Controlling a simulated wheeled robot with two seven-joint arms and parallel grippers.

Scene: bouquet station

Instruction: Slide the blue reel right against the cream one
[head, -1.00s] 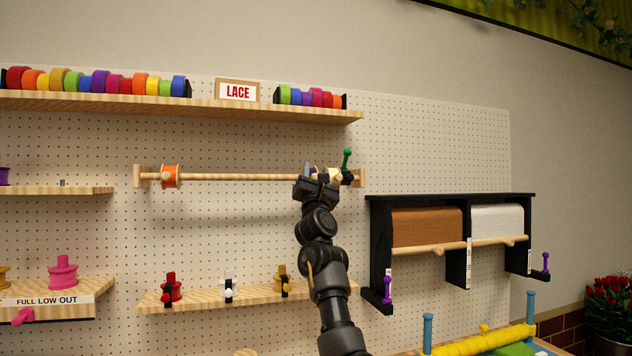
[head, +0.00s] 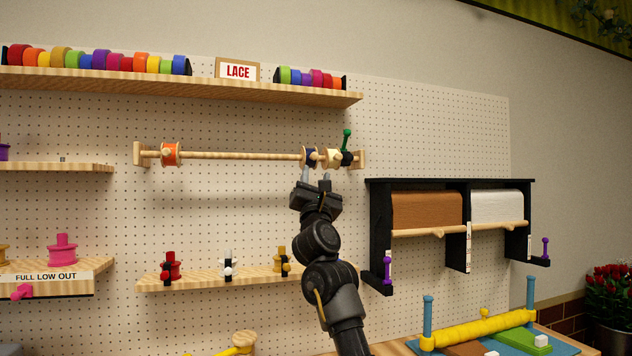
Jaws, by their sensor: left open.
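The blue reel (head: 309,157) is on the wooden rod (head: 235,155) near its right end. The cream reel (head: 331,158) is on the same rod just to its right. The two look very close; I cannot tell whether they touch. An orange reel (head: 171,154) is at the rod's left end. My left gripper (head: 316,177) is open and empty just below the blue and cream reels, with its fingers pointing up. My right gripper is not in view.
A black clamp with a green handle (head: 346,140) is on the rod right of the cream reel. A ribbon shelf (head: 225,89) is above, and a lower shelf (head: 205,284) holds several small spools. A black paper-roll rack (head: 455,262) stands at right.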

